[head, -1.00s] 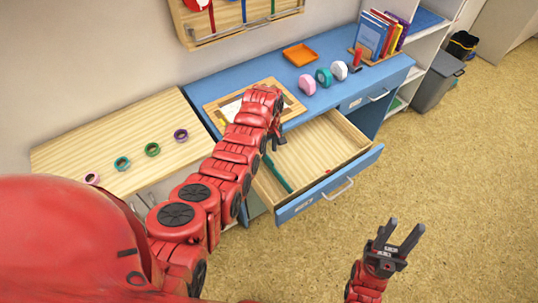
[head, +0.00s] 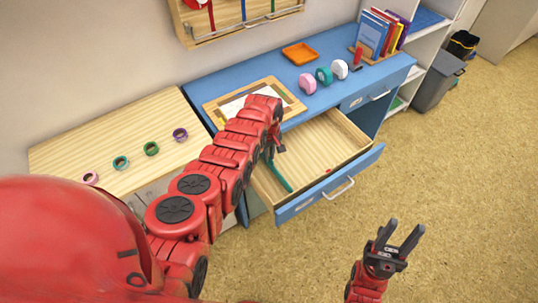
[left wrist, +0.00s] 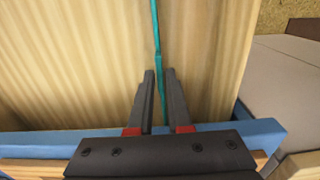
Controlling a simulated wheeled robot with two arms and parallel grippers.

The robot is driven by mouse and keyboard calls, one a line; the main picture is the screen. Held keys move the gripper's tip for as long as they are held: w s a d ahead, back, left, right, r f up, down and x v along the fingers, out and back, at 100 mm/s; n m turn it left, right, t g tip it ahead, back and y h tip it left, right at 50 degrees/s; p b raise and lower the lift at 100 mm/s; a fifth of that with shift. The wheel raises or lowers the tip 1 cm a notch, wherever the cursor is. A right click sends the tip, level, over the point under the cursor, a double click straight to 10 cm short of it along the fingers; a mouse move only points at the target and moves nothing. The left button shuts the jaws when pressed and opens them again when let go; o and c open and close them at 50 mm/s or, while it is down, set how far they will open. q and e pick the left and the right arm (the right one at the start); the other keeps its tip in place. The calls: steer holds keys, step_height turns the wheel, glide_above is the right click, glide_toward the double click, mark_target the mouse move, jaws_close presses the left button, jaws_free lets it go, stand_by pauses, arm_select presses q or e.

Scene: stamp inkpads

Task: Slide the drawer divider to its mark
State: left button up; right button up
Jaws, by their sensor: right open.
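The blue-fronted drawer (head: 338,194) is pulled out of the blue desk, with a bare wooden floor. The divider, a thin teal strip (head: 279,177), lies toward the drawer's left side. A small red spot (head: 328,171), perhaps the mark, shows near the drawer front. My left gripper (head: 275,147) is over the drawer at the divider. In the left wrist view, its two fingers (left wrist: 159,72) stand on either side of the teal divider (left wrist: 156,25); whether they touch it is unclear. My right gripper (head: 400,235) is open and empty, away from the drawer.
A framed board (head: 225,107) lies on the desk behind my left arm. An orange tray (head: 300,54), several round stamp-like pieces and books (head: 375,35) stand farther back. Coloured rings lie on the wooden cabinet top (head: 105,138) at left. The floor around my right gripper is clear.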

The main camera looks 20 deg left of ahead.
arm_select(q)
jaws_close()
stand_by(0.9)
